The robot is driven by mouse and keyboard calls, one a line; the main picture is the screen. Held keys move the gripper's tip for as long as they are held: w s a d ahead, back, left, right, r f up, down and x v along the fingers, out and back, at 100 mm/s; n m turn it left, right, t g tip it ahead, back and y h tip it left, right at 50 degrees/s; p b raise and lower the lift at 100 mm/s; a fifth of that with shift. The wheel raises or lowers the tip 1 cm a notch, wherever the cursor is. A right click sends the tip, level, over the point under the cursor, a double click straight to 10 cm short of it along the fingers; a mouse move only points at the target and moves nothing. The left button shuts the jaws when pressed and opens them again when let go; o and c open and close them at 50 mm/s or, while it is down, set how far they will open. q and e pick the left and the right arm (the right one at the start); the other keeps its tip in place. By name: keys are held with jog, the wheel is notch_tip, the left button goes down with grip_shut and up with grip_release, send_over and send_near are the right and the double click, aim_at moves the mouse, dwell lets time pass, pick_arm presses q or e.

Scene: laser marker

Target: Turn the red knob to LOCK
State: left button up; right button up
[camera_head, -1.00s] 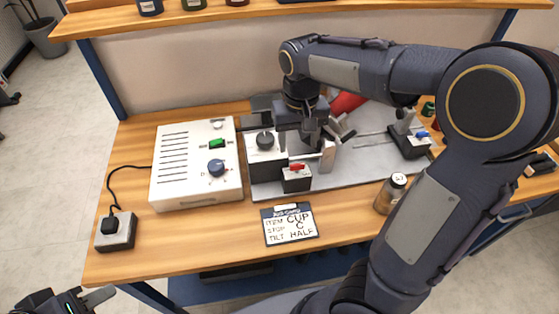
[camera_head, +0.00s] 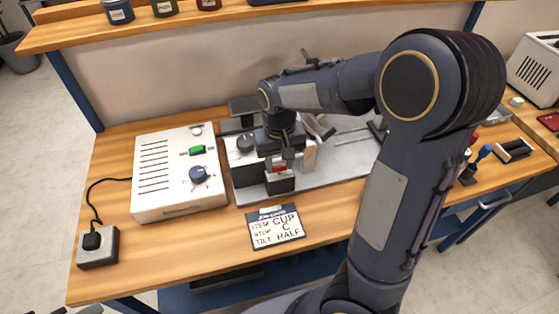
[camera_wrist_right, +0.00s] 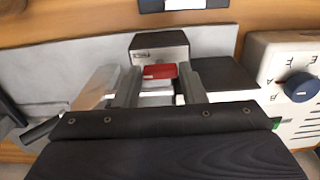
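The red knob (camera_head: 277,169) sits on a small dark-topped block at the front of the grey fixture plate. It also shows in the wrist view (camera_wrist_right: 160,72) as a red bar lying crosswise. My right gripper (camera_head: 284,158) is just above and behind it, pointing down. In the wrist view my right gripper's two grey fingers (camera_wrist_right: 160,88) are apart, one toward each side of the knob. Nothing is held, and contact cannot be told. The lettering by the knob is too small to read. Only a sliver of my left gripper may show at the bottom left.
A white control box (camera_head: 180,172) with a green switch and blue knob (camera_head: 199,174) stands left of the fixture. A job card (camera_head: 276,227) lies in front. A black-topped grey box (camera_head: 97,247) sits at the left edge. Bare wood lies along the front.

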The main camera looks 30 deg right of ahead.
jog(key=c, duration=0.5)
jog(key=n, duration=0.3)
jog(key=shift+n, duration=0.4)
jog(key=n, duration=0.4)
jog(key=shift+n+p, duration=0.3)
jog(key=shift+p, duration=0.05)
jog(key=n, duration=0.5)
jog(key=shift+p, duration=0.35)
jog(key=shift+s+n+p, duration=0.1)
jog(key=shift+n+p, duration=0.25)
jog(key=shift+n, duration=1.85)
jog(key=shift+a+f, duration=0.1)
jog(key=shift+a, duration=0.05)
